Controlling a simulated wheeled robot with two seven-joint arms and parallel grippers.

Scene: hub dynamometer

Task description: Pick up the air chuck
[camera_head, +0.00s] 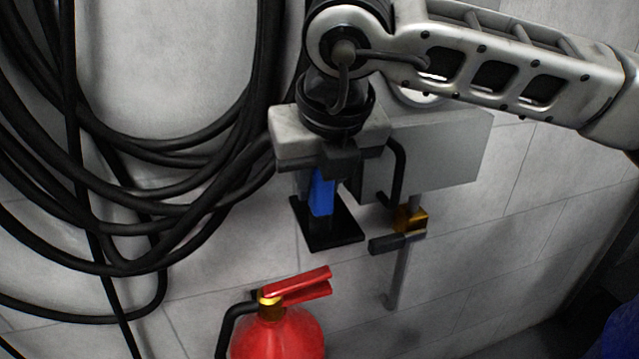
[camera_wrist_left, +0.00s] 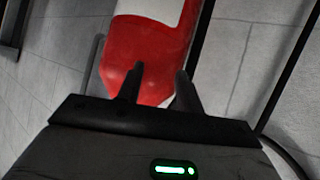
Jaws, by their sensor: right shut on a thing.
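The air chuck (camera_head: 321,194) appears to be the blue-bodied piece with a dark lower end, upright in front of the wall in the head view. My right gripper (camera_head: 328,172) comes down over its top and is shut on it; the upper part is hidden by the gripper. The dark lower end meets or stands just over a flat black plate (camera_head: 340,242); I cannot tell whether they touch. My left gripper (camera_wrist_left: 158,80) is open and empty in the left wrist view, its two dark fingers apart. It is outside the head view.
A black coiled hose (camera_head: 190,212) hangs at the left. A red fire extinguisher (camera_head: 280,335) stands below; its red body also shows beyond my left fingers (camera_wrist_left: 150,45). A grey box (camera_head: 450,150) and a pipe with a brass valve (camera_head: 410,218) are at the right.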

